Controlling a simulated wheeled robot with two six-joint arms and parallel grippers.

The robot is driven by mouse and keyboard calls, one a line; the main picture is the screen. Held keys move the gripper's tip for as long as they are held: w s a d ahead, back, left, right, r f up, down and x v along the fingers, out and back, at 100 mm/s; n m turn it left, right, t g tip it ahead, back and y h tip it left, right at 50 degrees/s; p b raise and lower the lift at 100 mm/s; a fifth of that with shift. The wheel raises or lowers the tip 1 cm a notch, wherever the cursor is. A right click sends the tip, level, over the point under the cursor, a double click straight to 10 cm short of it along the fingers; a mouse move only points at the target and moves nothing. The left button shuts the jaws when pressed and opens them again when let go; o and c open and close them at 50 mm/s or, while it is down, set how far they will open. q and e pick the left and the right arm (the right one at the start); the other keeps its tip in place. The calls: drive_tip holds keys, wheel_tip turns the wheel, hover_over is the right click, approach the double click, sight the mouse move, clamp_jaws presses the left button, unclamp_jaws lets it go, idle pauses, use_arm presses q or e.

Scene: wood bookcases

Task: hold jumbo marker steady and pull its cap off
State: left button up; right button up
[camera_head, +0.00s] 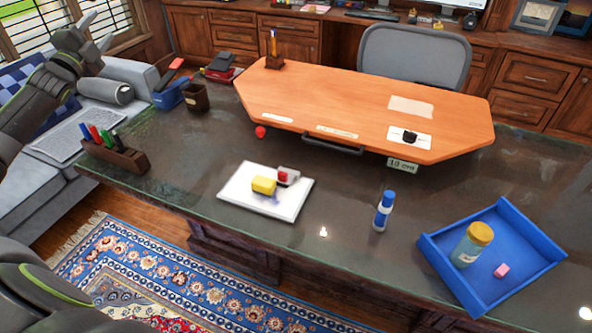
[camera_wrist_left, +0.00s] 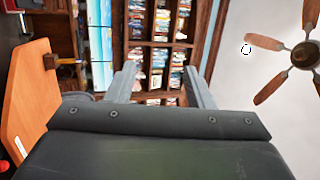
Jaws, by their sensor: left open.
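A thick blue-and-white marker (camera_head: 383,211) with a blue top stands upright on the dark desk, right of the middle in the head view. It appears to be the jumbo marker, with its cap on. My left gripper (camera_head: 97,30) is raised at the upper left of the head view, far from the marker. In the left wrist view its two fingers (camera_wrist_left: 163,85) are spread apart with nothing between them. My right gripper is not in view.
A blue tray (camera_head: 437,249) with a yellow-lidded jar (camera_head: 473,245) and a pink block is right of the marker. A white board (camera_head: 288,207) with a yellow block lies left of it. A pen holder (camera_head: 115,157) stands far left. Desk around the marker is clear.

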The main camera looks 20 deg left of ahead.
use_arm(q)
drive_tip(key=w+d+f+n+g, duration=0.1)
drive_tip(key=w+d+f+n, duration=0.2)
drive_tip(key=d+f, duration=0.4)
drive_tip(key=w+d+f+n+g, duration=0.1)
drive_tip(key=w+d+f+n, duration=0.2)
drive_tip(key=f, duration=0.7)
drive_tip(key=w+d+f+g+h, duration=0.1)
drive_tip(key=w+d+f+h, duration=0.15)
drive_tip(key=d+f, duration=0.45)
drive_tip(key=w+d+f+g+h, duration=0.1)
drive_tip(key=d+f+h, duration=0.2)
drive_tip(key=d, duration=0.8)
drive_tip(key=g+h, duration=0.4)
drive_tip(key=h, duration=0.7)
approach(384, 200)
drive_tip(key=x, duration=1.1)
drive_tip(key=shift+w+d+f, duration=0.1)
drive_tip(key=shift+w, duration=0.05)
drive_tip(key=c, duration=1)
